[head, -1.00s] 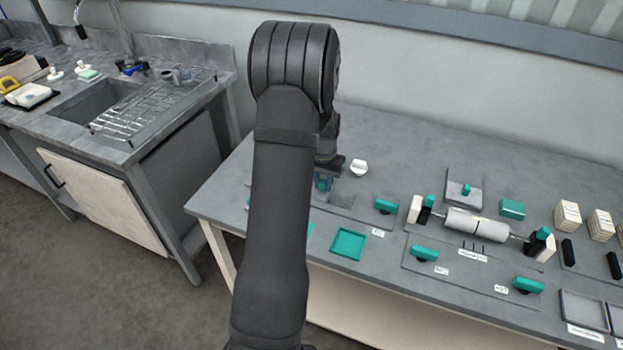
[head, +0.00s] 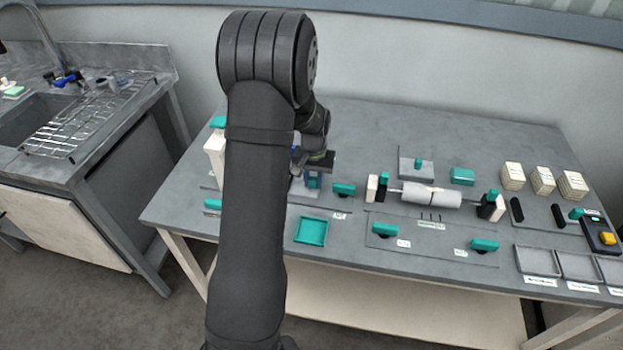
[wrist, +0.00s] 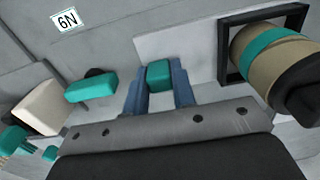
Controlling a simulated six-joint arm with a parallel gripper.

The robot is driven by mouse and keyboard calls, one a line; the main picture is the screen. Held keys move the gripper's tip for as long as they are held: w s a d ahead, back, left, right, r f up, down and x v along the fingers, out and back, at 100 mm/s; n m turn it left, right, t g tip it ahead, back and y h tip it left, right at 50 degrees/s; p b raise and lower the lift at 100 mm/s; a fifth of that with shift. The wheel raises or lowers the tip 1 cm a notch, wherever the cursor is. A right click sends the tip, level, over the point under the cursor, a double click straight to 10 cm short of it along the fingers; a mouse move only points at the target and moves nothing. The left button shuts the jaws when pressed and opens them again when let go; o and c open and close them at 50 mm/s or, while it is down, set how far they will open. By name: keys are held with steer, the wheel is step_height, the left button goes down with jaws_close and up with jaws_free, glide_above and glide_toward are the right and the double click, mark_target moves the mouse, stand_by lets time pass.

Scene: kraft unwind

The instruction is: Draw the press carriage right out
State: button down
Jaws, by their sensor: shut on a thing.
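My gripper (wrist: 160,88) is shut on a teal block-shaped handle (wrist: 158,74), with one blue-grey finger on each side of it. A pale flat plate (wrist: 200,45) lies behind the handle in the wrist view. I cannot tell for sure how the press carriage joins this handle. To its right, a tan roll with a teal band (wrist: 262,50) sits by a square black frame (wrist: 222,50). In the head view my gripper (head: 312,180) is low over the table's left half; my arm hides much of the station there.
A teal knob (head: 344,189) is just right of my gripper, and a teal square tray (head: 311,232) in front. A white roller (head: 430,196) lies between dark posts to the right. Cream blocks (head: 542,180) stand farther right. The table's back strip (head: 400,125) is clear.

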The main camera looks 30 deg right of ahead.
steer(key=c, duration=1.3)
jaws_free()
steer(key=shift+s+d, duration=0.25)
steer(key=shift+d, duration=0.05)
steer(key=shift+o, duration=0.5)
steer(key=shift+w+a, duration=0.1)
steer(key=shift+r, duration=0.1)
step_height(320, 180, up, 17)
steer(key=shift+r, duration=0.15)
step_height(320, 180, down, 18)
steer(key=shift+r, duration=0.25)
